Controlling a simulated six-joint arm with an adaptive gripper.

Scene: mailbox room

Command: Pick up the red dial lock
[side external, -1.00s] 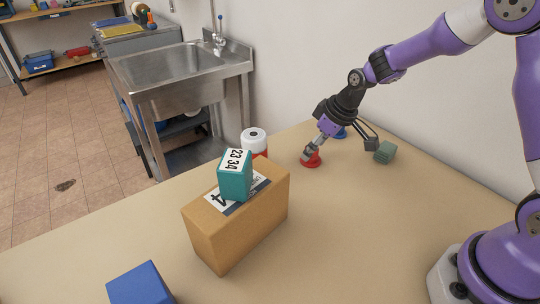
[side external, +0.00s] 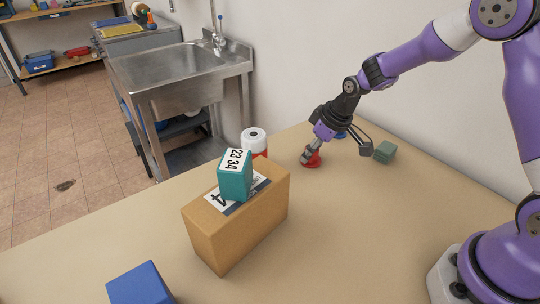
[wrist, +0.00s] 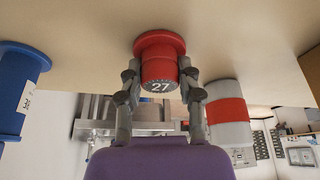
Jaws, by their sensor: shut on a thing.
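The red dial lock (wrist: 160,60) has a wide round flange and a narrower body with a dial reading 27. In the side external view the lock (side external: 311,161) is on the tan table near the wall. My gripper (wrist: 158,88) is shut on the lock, with one finger on each side of its body. In the side external view my gripper (side external: 309,153) reaches down at a slant to the lock and partly hides it. I cannot tell whether the lock is clear of the table.
A blue spool-shaped thing (wrist: 18,90) and a white-and-red cylinder (wrist: 229,112) flank the lock. A green block (side external: 385,151) lies right of my gripper. A cardboard box (side external: 235,228) carries a teal box (side external: 235,178). A blue box (side external: 140,284) is at front. The table's (side external: 350,230) front middle is clear.

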